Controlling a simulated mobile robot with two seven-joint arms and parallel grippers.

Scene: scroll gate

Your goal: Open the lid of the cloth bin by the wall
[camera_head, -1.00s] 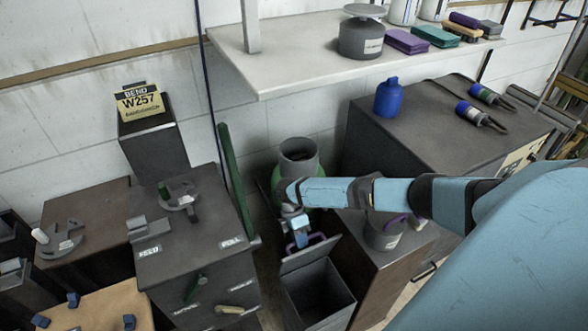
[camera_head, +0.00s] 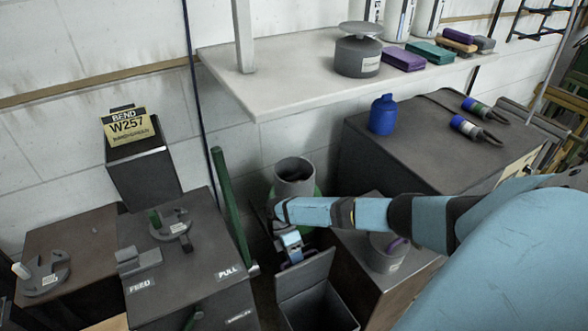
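The cloth bin (camera_head: 318,311) is a dark grey open-topped box low in the picture, cut off by the bottom edge. Its lid (camera_head: 305,275) stands raised at the bin's back edge, and the dark inside shows. My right gripper (camera_head: 291,250) points down just behind the raised lid, near its top edge. Its fingertips are partly hidden, so I cannot tell whether they touch the lid or how far apart they are. My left gripper is not in view.
A grey cylinder (camera_head: 294,175) with a green body stands behind my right wrist. A dark cabinet (camera_head: 190,262) is left of the bin, with a green bar (camera_head: 229,205) beside it. A brown-sided cabinet (camera_head: 365,272) is close on the right. A white shelf (camera_head: 300,82) overhangs behind.

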